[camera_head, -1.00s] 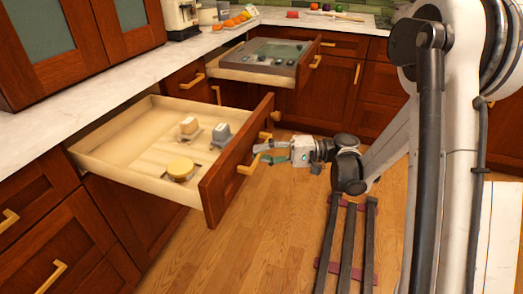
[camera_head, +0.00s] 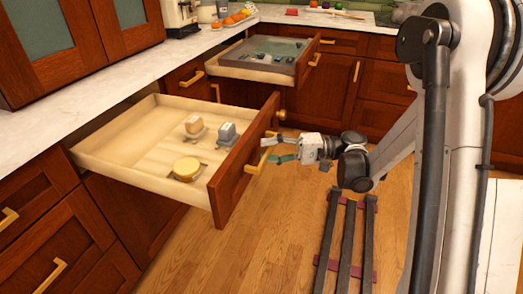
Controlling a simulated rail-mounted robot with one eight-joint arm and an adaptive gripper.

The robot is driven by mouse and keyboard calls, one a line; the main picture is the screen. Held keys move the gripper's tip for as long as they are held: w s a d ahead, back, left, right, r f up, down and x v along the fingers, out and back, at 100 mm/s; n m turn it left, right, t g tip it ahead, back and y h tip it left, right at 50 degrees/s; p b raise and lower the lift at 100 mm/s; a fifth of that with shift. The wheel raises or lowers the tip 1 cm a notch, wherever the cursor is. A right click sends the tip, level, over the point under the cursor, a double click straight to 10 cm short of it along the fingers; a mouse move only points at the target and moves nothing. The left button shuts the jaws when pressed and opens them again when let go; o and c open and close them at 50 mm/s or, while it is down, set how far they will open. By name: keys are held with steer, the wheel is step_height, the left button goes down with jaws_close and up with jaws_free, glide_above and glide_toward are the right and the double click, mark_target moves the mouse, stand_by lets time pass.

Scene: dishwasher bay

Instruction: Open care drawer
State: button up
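The care drawer (camera_head: 100,150) is pulled far out of the left cabinet run. It has a pale wooden box and a dark red-brown front (camera_head: 235,172). Inside lie a round yellow-topped item (camera_head: 186,167), a cream block-shaped item (camera_head: 194,125) and a grey block-shaped item (camera_head: 226,132). Its brass bar handle (camera_head: 254,168) is on the outer face. My gripper (camera_head: 268,150) is at the handle's far end, its two fingers spread apart. Whether the fingers touch the handle cannot be told.
A second open drawer (camera_head: 225,70) with a grey tray stands out at the back corner. Closed cabinets with brass handles line the left and back. The wooden floor (camera_head: 255,240) in front of the drawer is clear. Fruit (camera_head: 236,17) sits on the white counter.

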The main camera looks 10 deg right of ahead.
steer(key=d, duration=0.9)
steer(key=shift+s+d, duration=0.25)
steer(key=shift+d, duration=0.15)
